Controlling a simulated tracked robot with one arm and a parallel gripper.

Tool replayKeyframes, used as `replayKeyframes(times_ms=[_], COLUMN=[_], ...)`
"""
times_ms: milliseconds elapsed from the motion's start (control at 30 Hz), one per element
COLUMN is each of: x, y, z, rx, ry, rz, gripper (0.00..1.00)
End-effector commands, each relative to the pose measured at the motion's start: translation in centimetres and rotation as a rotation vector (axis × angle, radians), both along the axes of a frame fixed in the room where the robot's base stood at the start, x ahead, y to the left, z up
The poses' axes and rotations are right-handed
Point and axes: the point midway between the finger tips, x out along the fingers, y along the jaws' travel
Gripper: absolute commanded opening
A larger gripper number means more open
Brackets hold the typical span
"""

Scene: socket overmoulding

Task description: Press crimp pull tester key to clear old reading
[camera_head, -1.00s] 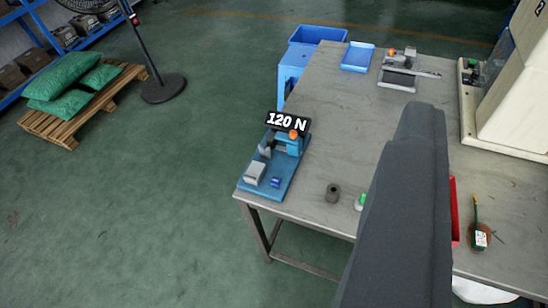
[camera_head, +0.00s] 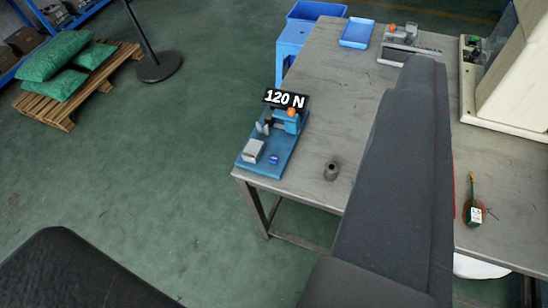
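The crimp pull tester (camera_head: 286,150) stands on the table's near left corner. It has a blue base, a grey block, an upright with an orange knob, and a black display (camera_head: 286,99) reading "120 N". A small darker blue key (camera_head: 273,159) sits on its base, right of the grey block. Nothing touches the tester in this view. Dark links of my arm cover the middle right and the bottom left. My gripper's fingers do not show, so their distance from the key cannot be seen.
The grey table (camera_head: 322,120) also holds a small dark cylinder (camera_head: 331,170), a blue tray (camera_head: 357,32), a grey fixture (camera_head: 405,42), a large beige machine (camera_head: 515,85) and a brush in a pot (camera_head: 475,212). A pallet with green sacks (camera_head: 75,75) lies on the floor.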

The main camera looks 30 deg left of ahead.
Motion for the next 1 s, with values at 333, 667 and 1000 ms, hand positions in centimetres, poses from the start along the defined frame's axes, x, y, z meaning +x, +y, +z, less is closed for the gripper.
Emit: replayKeyframes(times_ms=[333,667,1000], x=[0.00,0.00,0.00], y=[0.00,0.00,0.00], z=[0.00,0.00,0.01], rx=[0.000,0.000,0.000], ry=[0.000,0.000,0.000], rz=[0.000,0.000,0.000], gripper=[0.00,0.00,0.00])
